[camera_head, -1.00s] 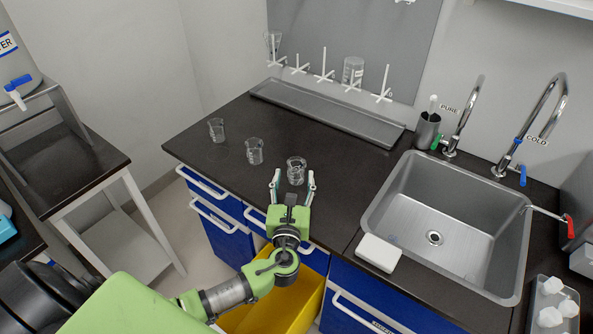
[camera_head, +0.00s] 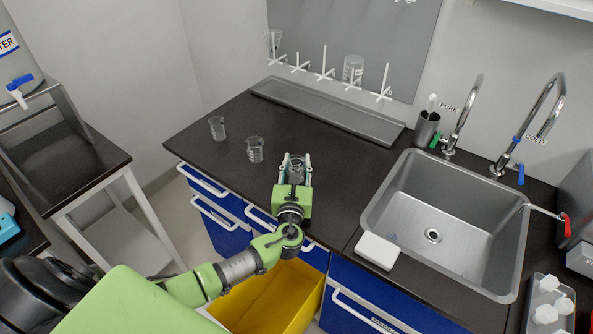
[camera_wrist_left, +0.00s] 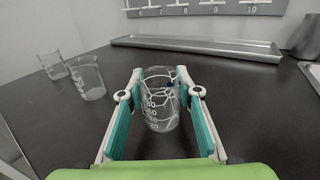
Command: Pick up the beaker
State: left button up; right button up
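The beaker (camera_head: 297,170) is a small clear glass one. It stands upright on the dark countertop near its front edge. My left gripper (camera_head: 297,157) has one finger on each side of it, and the fingers have narrowed to about the beaker's width. In the left wrist view the beaker (camera_wrist_left: 160,105), with white markings, sits between the teal-padded fingers (camera_wrist_left: 160,76), whose tips appear to meet its sides. Two similar beakers stand to the left, a nearer one (camera_head: 255,150) and a farther one (camera_head: 217,128). My right gripper is not in view.
A long metal tray (camera_head: 325,112) lies along the back wall under a peg rack (camera_head: 325,66). A steel sink (camera_head: 445,225) is at the right, with a white block (camera_head: 377,250) at its front-left corner. An open yellow drawer (camera_head: 275,300) is below the counter.

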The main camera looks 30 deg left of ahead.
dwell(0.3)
pick_arm(q)
jog(key=shift+r, duration=0.5)
notch_tip(320, 180, up, 2)
jog(key=shift+r, duration=0.25)
jog(key=s+d+r, duration=0.1)
jog(key=s+r, duration=0.8)
jog(key=s, duration=0.5)
jog(key=shift+r, duration=0.3)
jog(key=shift+d, duration=0.1)
